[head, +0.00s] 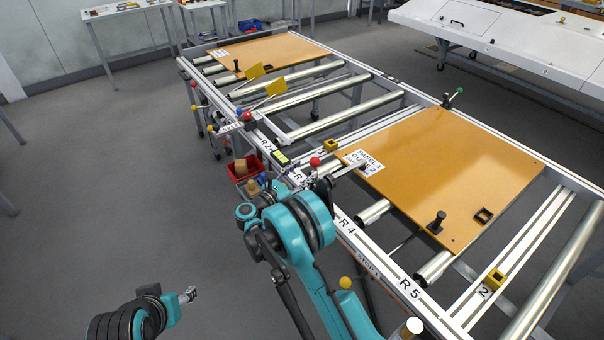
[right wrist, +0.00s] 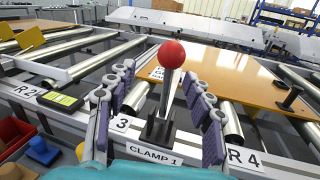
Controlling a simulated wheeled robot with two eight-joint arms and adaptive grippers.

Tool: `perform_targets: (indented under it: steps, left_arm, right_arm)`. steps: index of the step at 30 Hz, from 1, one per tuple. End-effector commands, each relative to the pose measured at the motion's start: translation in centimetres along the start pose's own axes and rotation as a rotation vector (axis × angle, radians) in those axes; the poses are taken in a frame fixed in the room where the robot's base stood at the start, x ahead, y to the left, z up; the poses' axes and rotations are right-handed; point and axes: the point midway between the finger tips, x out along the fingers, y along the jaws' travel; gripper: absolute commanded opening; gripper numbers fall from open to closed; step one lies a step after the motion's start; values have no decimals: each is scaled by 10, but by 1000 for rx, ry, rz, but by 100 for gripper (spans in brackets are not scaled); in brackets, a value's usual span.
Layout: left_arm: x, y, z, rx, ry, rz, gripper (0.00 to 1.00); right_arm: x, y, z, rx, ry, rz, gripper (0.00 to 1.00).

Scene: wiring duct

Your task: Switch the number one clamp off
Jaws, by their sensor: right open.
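The number one clamp is a lever with a red ball (right wrist: 171,54) on a metal shaft, rising from a dark base above the label "CLAMP 1" (right wrist: 153,153). The lever stands nearly upright. Its red ball also shows in the head view (head: 315,161), at the table's near rail. My right gripper (right wrist: 161,88) is open, with one finger on each side of the lever; the ball rises above the fingertips. I see gaps between fingers and shaft. In the head view my right arm hides the clamp's base. My left gripper (head: 188,294) is at lower left, away from the table; its opening is too small to judge.
An orange panel (head: 460,160) lies on the rollers behind the clamp, with dark knobs on it. Another red-topped lever (head: 247,116) stands farther along the rail. A yellow ball (head: 345,282) and a white ball (head: 414,326) are nearer. A red bin (head: 243,170) hangs left of the rail.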

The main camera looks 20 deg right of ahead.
Motion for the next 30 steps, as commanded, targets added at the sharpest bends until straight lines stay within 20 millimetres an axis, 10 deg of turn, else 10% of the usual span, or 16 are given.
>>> perform_targets:
  steps: [5, 11, 17, 23, 30]
  left_arm:
    - [0, 0, 0, 0, 0, 0, 52]
    - [0, 0, 0, 0, 0, 0, 52]
    - [0, 0, 0, 0, 0, 0, 52]
    - [0, 0, 0, 0, 0, 0, 52]
    - [0, 0, 0, 0, 0, 0, 52]
  right_arm:
    - [0, 0, 0, 0, 0, 0, 52]
    - [0, 0, 0, 0, 0, 1, 0]
    - [0, 0, 0, 0, 0, 1, 0]
    - [0, 0, 0, 0, 0, 1, 51]
    - [0, 0, 0, 0, 0, 1, 52]
